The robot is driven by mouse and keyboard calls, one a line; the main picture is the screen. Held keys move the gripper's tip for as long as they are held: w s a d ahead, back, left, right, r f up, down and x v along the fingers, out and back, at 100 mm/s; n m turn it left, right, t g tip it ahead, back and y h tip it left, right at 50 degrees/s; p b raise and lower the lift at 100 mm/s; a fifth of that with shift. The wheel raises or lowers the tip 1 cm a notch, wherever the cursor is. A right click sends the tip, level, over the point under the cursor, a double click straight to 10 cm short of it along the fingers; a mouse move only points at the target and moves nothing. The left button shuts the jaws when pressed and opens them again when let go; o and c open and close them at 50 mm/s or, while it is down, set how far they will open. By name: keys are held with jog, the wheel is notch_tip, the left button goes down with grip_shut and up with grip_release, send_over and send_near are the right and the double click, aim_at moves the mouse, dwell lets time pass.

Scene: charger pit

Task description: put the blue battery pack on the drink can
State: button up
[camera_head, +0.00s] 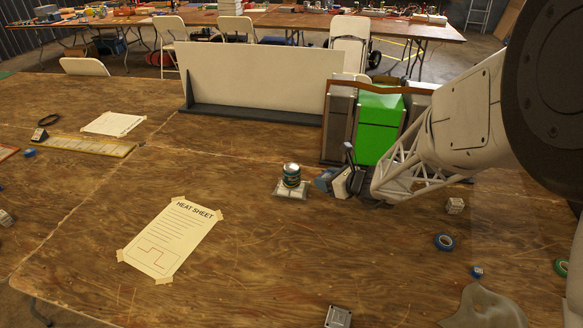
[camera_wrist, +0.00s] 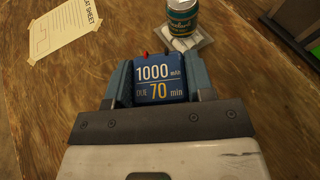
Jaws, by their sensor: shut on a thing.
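The drink can (camera_head: 291,175) is dark teal with a pale top and stands upright on a flat, light square piece (camera_head: 291,190) on the wooden table. In the wrist view the can (camera_wrist: 182,16) is at the top, just right of centre, beyond my gripper. My gripper (camera_head: 336,180) is right of the can and apart from it, low over the table. It is shut on the blue battery pack (camera_wrist: 159,80), whose face reads 1000 and 70 min. Red and dark nubs show at the pack's far edge. I cannot tell whether the pack touches the table.
A green box (camera_head: 378,125) in a grey frame stands close behind my gripper. A white panel (camera_head: 260,78) on a dark base stands at the back. A heat sheet (camera_head: 172,238) is taped down at left. The front middle is mostly clear.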

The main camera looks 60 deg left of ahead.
jog(key=s+a+r+n+g, duration=0.1)
jog(key=s+a, duration=0.2)
jog(key=s, duration=0.4)
jog(key=shift+s+a+r+n+g+h, duration=0.25)
jog(key=shift+n+g+h, duration=0.05)
jog(key=shift+g, duration=0.1)
send_over(292, 167)
jog(key=shift+a+f, duration=0.15)
jog(key=shift+f, duration=0.6)
jog(key=shift+f, duration=1.75)
